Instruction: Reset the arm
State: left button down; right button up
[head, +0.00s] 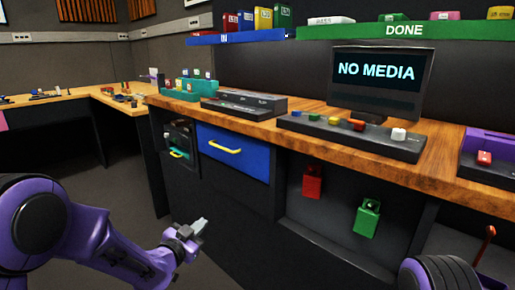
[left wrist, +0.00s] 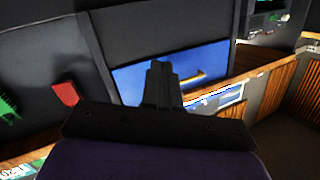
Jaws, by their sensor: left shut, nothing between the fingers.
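My left arm comes in from the left in the head view. Its left gripper (head: 202,226) is low in front of the desk, apart from everything. The left gripper also shows in the left wrist view (left wrist: 160,68), where its fingers are together with nothing between them. Beyond the fingers there is the blue drawer (left wrist: 185,72) with a yellow handle; the drawer is also in the head view (head: 232,152), closed. The right gripper is not in view; only a dark rounded arm part of mine shows at the bottom right.
On the wooden desk (head: 310,132) stand a control panel (head: 350,135) with coloured buttons and a monitor (head: 380,82) reading NO MEDIA. Shelves marked IN and DONE are above. Floor left of the desk is clear.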

pick_arm(q)
jog(key=s+a+f+n+g+y, duration=0.35)
jog(key=s+f+n, duration=0.5)
jog(key=f, duration=0.55)
jog(key=s+a+f+n+g+y, duration=0.25)
jog(key=s+f, duration=0.35)
jog(key=s, duration=0.5)
jog(key=s+a+f+n+g+y, duration=0.1)
jog(key=s+a+f+g, duration=0.3)
jog(key=s, duration=0.7)
jog(key=s+a+f+n+g+y, duration=0.1)
jog(key=s+f+n+g, duration=0.1)
jog(key=s+f, duration=0.75)
notch_tip(320, 180, up, 26)
jog(key=s+p, duration=0.2)
jog(key=p, duration=2.1)
jog(key=shift+f, duration=0.25)
